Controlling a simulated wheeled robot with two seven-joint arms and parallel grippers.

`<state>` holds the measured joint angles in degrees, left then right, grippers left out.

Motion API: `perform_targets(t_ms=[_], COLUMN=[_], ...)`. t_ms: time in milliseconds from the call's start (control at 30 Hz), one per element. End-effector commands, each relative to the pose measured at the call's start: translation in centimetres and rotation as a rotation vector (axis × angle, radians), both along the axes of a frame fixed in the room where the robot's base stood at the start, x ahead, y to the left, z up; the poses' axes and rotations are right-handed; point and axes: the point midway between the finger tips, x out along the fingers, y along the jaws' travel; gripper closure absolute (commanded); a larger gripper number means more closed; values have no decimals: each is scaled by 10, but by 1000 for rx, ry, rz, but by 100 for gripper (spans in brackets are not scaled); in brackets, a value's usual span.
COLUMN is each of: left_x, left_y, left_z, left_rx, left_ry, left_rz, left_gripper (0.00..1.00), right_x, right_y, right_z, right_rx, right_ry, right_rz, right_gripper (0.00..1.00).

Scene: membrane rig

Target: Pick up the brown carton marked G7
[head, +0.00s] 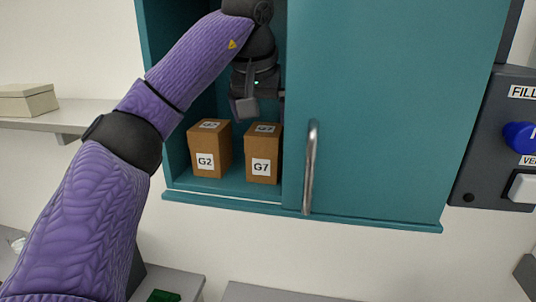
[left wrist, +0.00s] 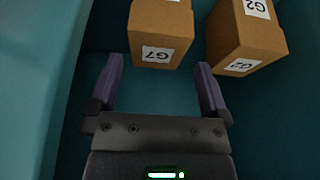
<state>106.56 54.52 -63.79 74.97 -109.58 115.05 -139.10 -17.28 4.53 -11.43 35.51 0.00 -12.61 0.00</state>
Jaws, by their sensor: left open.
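The brown carton marked G7 (head: 263,151) stands upright on the floor of a teal cabinet (head: 400,110), beside the open part's right side. It also shows in the left wrist view (left wrist: 160,27), ahead of the fingers. My left gripper (head: 246,106) is inside the cabinet, above the two cartons. In the left wrist view the left gripper (left wrist: 157,80) is open and empty, its fingers spread to either side of G7's line and apart from it. A second brown carton marked G2 (head: 210,150) stands to the left of G7. It also shows in the left wrist view (left wrist: 243,37).
The teal door with a metal handle (head: 310,167) covers the cabinet's right part, close to G7. A grey panel (head: 490,140) with a blue knob (head: 520,137) is at the right. A shelf (head: 75,119) with a beige box (head: 27,100) is at the left.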

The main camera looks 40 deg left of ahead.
Motion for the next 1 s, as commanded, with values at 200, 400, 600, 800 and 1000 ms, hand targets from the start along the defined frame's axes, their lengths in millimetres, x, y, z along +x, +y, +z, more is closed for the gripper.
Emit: perform_targets(t_ms=[200, 400, 600, 800, 1000], left_x=[12, 24, 26, 26, 26], left_y=[8, 14, 15, 14, 14], left_z=[-33, -64, -67, -67, -66], left_rx=[0, 1, 0, 0, 0], left_ry=[6, 3, -1, -1, -1], left_rz=[2, 1, 0, 0, 0], left_gripper=[0, 0, 0, 36, 76], right_x=[-2, 1, 1, 1, 1], right_y=[-1, -1, -1, -1, -1], right_z=[3, 11, 10, 10, 10], right_rx=[-2, -2, -2, -2, -2], right_ry=[5, -1, -1, -2, -2], right_rz=[1, 1, 2, 2, 1], right_gripper=[44, 44, 44, 44, 44])
